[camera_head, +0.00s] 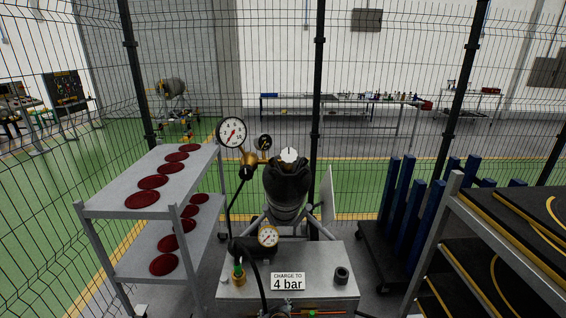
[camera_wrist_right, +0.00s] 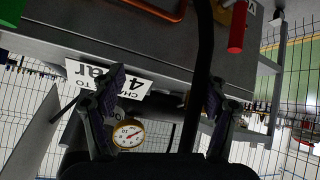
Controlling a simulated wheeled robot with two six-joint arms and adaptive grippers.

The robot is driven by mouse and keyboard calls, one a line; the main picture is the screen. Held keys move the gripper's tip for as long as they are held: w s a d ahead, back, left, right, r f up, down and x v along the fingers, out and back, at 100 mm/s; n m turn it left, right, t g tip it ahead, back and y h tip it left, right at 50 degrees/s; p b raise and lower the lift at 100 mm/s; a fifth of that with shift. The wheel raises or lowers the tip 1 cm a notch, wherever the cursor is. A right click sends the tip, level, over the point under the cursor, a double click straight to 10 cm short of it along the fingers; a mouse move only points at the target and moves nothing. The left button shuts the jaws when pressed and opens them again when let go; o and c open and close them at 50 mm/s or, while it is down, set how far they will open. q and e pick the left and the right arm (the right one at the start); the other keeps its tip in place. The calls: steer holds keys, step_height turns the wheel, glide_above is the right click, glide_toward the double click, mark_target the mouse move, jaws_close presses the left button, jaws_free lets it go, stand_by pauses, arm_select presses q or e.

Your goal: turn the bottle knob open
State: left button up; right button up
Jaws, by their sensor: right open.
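In the head view a dark grey bottle (camera_head: 287,188) stands upright in a stand behind the grey bench. A white round knob (camera_head: 288,155) with a dark mark tops it. A brass fitting (camera_head: 250,159) with a large gauge (camera_head: 232,131) and a small dark gauge (camera_head: 265,142) joins its left side. In the right wrist view my right gripper (camera_wrist_right: 166,82) is open and empty, its fingers apart in front of the bench; the picture is upside down. The knob cannot be made out there.
The bench (camera_head: 335,300) carries a "CHARGE TO 4 bar" sign (camera_head: 288,281), a brass-rimmed gauge (camera_head: 268,236) and a dark hose (camera_head: 262,285). A shelf (camera_head: 100,208) with red discs stands left, a rack (camera_head: 452,195) right. Wire fencing closes the back.

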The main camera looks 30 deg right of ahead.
steer(key=w+d+r+m+t+h+p, duration=0.15)
steer(key=w+r, duration=0.25)
steer(key=r, duration=0.8)
steer(key=w+d+r+m+t+h+p, duration=0.15)
steer(key=w+r, duration=0.25)
steer(key=r, duration=0.8)
steer(key=m+t+h+p, duration=0.2)
steer(key=m+h, duration=0.3)
steer(key=m, duration=0.1)
glide_toward(289, 157)
steer(key=p+x, duration=0.4)
steer(key=x, duration=0.6)
steer(key=shift+w, duration=0.15)
steer(key=shift+w+d+f+p, duration=0.2)
steer(key=shift+w+d+p, duration=0.05)
steer(key=shift+w+p, duration=0.1)
arm_select(q)
step_height(289, 157, up, 11)
steer(key=shift+f, duration=0.15)
steer(key=shift+s+a, duration=0.1)
arm_select(e)
steer(key=shift+s, duration=0.1)
steer(key=shift+c, duration=0.4)
steer(key=c, duration=1.1)
